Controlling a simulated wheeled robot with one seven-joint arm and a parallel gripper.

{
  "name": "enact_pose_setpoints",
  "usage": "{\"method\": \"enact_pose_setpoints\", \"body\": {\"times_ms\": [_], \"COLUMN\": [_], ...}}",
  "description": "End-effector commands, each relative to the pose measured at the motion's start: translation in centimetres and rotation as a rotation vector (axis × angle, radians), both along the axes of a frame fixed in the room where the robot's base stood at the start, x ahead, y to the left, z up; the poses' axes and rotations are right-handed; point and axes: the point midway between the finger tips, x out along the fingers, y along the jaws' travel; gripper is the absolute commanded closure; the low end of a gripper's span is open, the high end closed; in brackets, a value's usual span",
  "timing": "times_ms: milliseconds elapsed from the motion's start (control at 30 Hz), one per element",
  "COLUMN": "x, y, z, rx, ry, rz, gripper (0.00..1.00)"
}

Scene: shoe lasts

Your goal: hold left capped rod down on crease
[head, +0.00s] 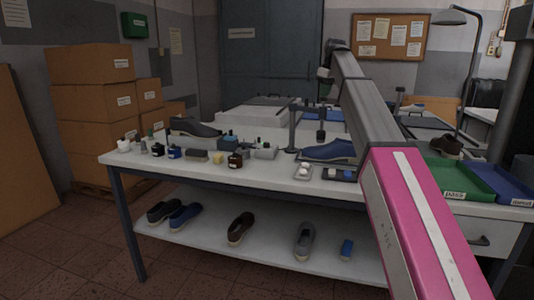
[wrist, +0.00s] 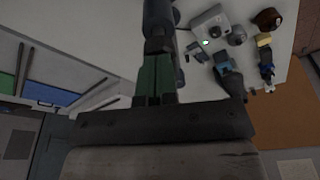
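A blue shoe (head: 330,150) lies on the workbench, toe to the left. A dark stand (head: 293,130) with a thin crossbar rises beside it, and a small dark block (head: 321,135) shows above the shoe. I cannot make out a capped rod or a crease at this size. My gripper (head: 324,88) hangs down at the end of my arm, above the shoe area. In the wrist view its two green-padded fingers (wrist: 157,78) are together, with a thin seam between them. A dark shape (wrist: 158,25) lies beyond the tips; I cannot tell whether it touches them.
Bottles (head: 235,160) and small blocks crowd the bench's left half. A dark shoe (head: 195,127) stands behind them. Green (head: 455,180) and blue (head: 508,186) trays are at the right. Several shoes lie on the lower shelf (head: 265,262). Boxes (head: 90,100) stand left.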

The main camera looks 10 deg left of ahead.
Motion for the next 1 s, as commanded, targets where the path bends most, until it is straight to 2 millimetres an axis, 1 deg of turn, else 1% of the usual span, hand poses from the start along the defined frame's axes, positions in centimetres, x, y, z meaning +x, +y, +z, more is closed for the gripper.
{"method": "enact_pose_setpoints", "body": {"times_ms": [300, 467, 1000], "x": [0.0, 0.1, 0.1], "y": [0.1, 0.1, 0.1], "z": [-0.3, 0.1, 3.8], "rx": [0.000, 0.000, 0.001], "ry": [0.001, 0.001, -0.001], "rz": [0.001, 0.001, 0.000], "gripper": [1.00, 1.00, 1.00]}}
